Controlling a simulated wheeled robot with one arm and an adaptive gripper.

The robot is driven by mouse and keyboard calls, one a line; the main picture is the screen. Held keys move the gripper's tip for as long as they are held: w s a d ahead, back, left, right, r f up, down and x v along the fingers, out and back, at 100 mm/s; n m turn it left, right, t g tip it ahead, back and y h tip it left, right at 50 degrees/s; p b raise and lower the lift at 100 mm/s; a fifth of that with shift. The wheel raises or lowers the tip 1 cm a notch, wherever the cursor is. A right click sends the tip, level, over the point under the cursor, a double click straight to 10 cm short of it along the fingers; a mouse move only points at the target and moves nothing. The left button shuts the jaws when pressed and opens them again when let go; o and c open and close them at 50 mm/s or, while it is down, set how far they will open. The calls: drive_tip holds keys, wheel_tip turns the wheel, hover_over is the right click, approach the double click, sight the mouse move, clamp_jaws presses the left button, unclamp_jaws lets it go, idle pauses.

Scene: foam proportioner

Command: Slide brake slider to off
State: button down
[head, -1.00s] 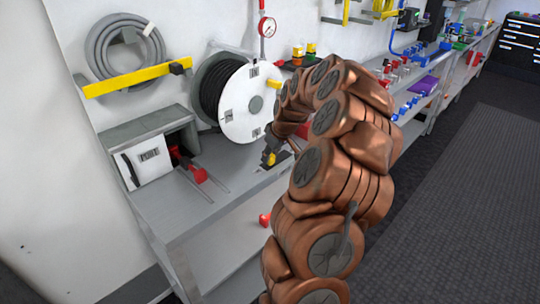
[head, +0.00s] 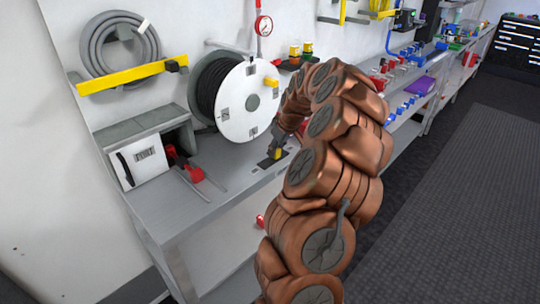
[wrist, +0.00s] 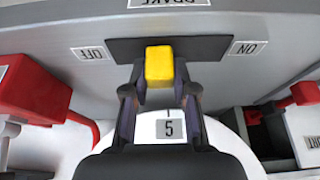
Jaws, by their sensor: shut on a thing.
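The yellow brake slider (wrist: 159,65) sits on a dark plate (wrist: 205,48), slightly left of its middle in the wrist view. The OFF label (wrist: 92,53) is at the plate's left end and the ON label (wrist: 248,48) at its right end. A partly cut-off BRAKE label (wrist: 168,3) shows at the top. My gripper (wrist: 159,92) is shut on the slider, one finger at each side. In the head view, my gripper (head: 277,148) reaches down to the yellow slider (head: 275,154) on the bench, with dark plate (head: 266,164) visible to its left.
The white hose reel (head: 248,112) stands just behind the slider. A red part (wrist: 30,90) is close on the left in the wrist view. A white box (head: 143,162) and red handle (head: 194,174) are farther left on the bench (head: 190,212).

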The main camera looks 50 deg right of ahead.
drive_tip(key=shift+d, duration=1.15)
drive_tip(key=c, duration=0.9)
unclamp_jaws()
drive_tip(key=shift+d, duration=0.1)
drive_tip(key=shift+s+r, duration=0.1)
drive_tip(key=v, duration=1.1)
drive_tip(key=shift+s+r, duration=0.2)
drive_tip(key=shift+r, duration=0.15)
